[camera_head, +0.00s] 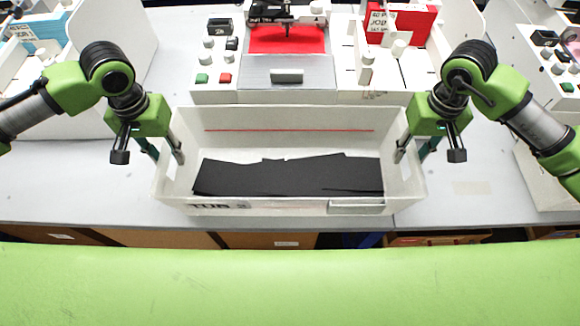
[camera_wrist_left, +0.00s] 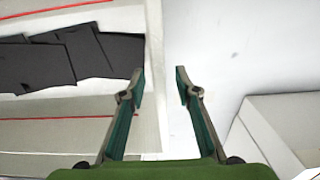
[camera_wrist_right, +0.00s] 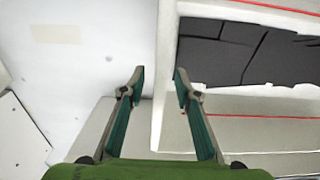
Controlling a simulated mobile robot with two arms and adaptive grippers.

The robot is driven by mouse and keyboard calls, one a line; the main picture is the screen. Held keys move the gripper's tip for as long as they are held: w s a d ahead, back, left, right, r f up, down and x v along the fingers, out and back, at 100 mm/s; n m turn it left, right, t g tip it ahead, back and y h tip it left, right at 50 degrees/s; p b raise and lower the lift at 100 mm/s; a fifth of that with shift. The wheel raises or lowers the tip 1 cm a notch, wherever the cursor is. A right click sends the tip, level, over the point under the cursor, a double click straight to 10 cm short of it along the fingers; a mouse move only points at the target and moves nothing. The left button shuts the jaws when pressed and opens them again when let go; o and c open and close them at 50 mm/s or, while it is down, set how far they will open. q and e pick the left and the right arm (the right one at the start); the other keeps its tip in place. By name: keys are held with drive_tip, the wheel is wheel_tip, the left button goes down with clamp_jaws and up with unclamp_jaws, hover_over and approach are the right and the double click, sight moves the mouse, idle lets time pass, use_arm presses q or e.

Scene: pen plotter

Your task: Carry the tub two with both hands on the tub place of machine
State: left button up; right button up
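The white tub (camera_head: 215,208), marked "TUB 2" on its front, sits on the grey table in front of the machine (camera_head: 340,70). Black sheets (camera_head: 290,177) lie inside it. My left gripper (camera_head: 164,153) is at the tub's left wall, its two open fingers on either side of the rim. The left wrist view shows this wall (camera_wrist_left: 154,60) between the fingertips. My right gripper (camera_head: 415,152) is likewise open at the right wall, and this wall (camera_wrist_right: 166,50) shows between its fingertips in the right wrist view. I cannot pick out the tub place.
The machine behind the tub carries a red sheet (camera_head: 286,38), a grey front panel with a handle (camera_head: 287,76), knobs and buttons. Red cards (camera_head: 405,22) stand at its right. Other white stations stand at the far left and right. The table beside the tub is clear.

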use_arm(q)
clamp_jaws()
use_arm(e)
clamp_jaws()
use_arm(q)
drive_tip(key=shift+r, duration=0.1)
use_arm(e)
drive_tip(key=shift+r, duration=0.15)
